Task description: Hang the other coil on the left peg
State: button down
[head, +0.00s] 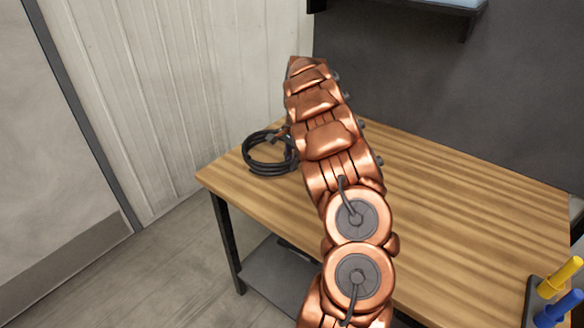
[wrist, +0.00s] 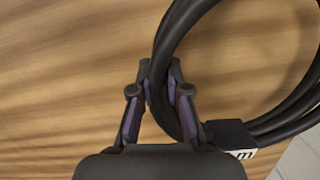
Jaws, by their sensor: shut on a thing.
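A black cable coil (head: 268,170) shows in the head view at the left rear part of the wooden table, partly hidden by my arm. I cannot tell whether it touches the tabletop. In the wrist view the coil (wrist: 188,25) fills the upper right, with a black tie bearing a white label at its lower side. My gripper (wrist: 158,72) is shut on the coil's near left side, the cable passing between its fingers. In the head view the gripper is hidden behind my arm. The left peg is not in view.
The wooden table (head: 455,210) is bare to the right of my arm. A dark holder with yellow (head: 560,277) and blue (head: 562,307) handles stands at its right front. A shelf (head: 425,5) juts from the dark wall above. A pale panelled wall (head: 200,80) is at left.

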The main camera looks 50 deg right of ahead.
jog(key=shift+s+f+p, duration=0.1)
jog(key=shift+f+p, duration=0.25)
jog(key=shift+f, duration=1)
jog(key=c, duration=1.2)
grip_release()
jog(key=shift+o, duration=0.2)
jog(key=shift+f, duration=0.15)
jog(key=shift+d+r+b, duration=0.15)
jog(key=shift+r+b, duration=0.25)
jog(key=shift+r, duration=0.45)
jog(key=shift+d+r+b, duration=0.1)
jog(key=shift+r+b, duration=0.25)
jog(key=shift+r, duration=0.45)
jog(key=shift+s+d+r+b, duration=0.15)
jog(key=shift+r+b, duration=0.15)
jog(key=shift+r, duration=0.75)
jog(key=shift+d+r+b, duration=0.15)
jog(key=shift+r+b, duration=0.1)
jog(key=shift+r, duration=0.8)
jog(key=shift+a+r, duration=0.1)
jog(key=shift+r, duration=0.05)
